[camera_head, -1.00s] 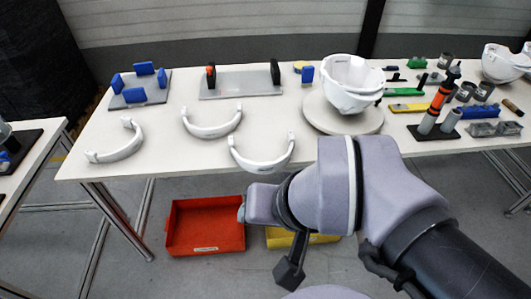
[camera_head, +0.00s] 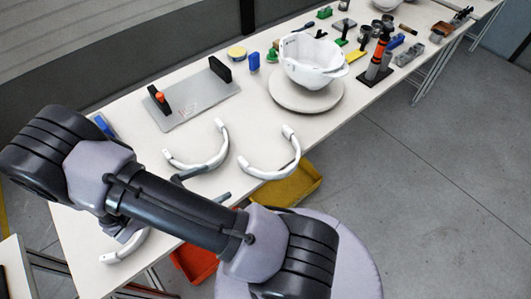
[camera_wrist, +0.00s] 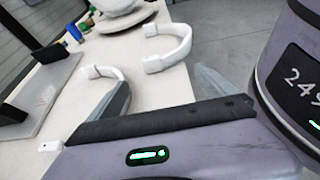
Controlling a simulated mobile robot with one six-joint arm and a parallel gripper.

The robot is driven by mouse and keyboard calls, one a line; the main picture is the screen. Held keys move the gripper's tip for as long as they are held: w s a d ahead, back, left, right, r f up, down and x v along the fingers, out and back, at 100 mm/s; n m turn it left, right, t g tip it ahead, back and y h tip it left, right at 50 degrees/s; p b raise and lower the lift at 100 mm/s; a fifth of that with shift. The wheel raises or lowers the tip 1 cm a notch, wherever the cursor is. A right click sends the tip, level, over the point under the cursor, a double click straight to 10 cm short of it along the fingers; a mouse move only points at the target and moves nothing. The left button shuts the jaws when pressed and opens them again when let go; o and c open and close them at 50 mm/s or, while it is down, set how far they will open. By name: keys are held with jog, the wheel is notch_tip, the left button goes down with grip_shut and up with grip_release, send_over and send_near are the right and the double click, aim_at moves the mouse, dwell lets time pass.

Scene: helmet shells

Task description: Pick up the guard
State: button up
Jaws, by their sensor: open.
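Three white curved guards lie on the pale table. In the head view one (camera_head: 223,152) is in the middle, one (camera_head: 292,166) to its right, and one (camera_head: 128,250) at lower left, partly hidden by my arm. My gripper (camera_head: 205,188) is open and empty, just in front of the middle guard. In the wrist view my gripper's fingers (camera_wrist: 165,92) are apart with bare table between them. One guard (camera_wrist: 183,46) lies beyond them, and another (camera_wrist: 112,72) is partly hidden by the left finger.
A white helmet shell (camera_head: 312,62) sits on a round stand (camera_head: 305,96). A grey plate with black uprights (camera_head: 195,103) lies behind the guards. Tools and small parts fill the far table. A yellow bin (camera_head: 290,187) and a red bin (camera_head: 190,262) are below the front edge.

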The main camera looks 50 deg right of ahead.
jog(key=b, duration=0.2)
send_near(244, 166)
jog(key=x, duration=0.3)
jog(key=shift+s+f, duration=0.3)
jog(key=shift+f, duration=0.05)
jog(key=x, duration=0.2)
jog(key=b+x, duration=0.1)
jog(key=x, duration=0.1)
jog(key=b+x, duration=0.1)
jog(key=x, duration=0.1)
jog(key=shift+w+d+r, duration=0.1)
jog(key=shift+w+r, duration=0.1)
jog(key=shift+w, duration=0.05)
jog(key=shift+r, duration=0.1)
grip_shut()
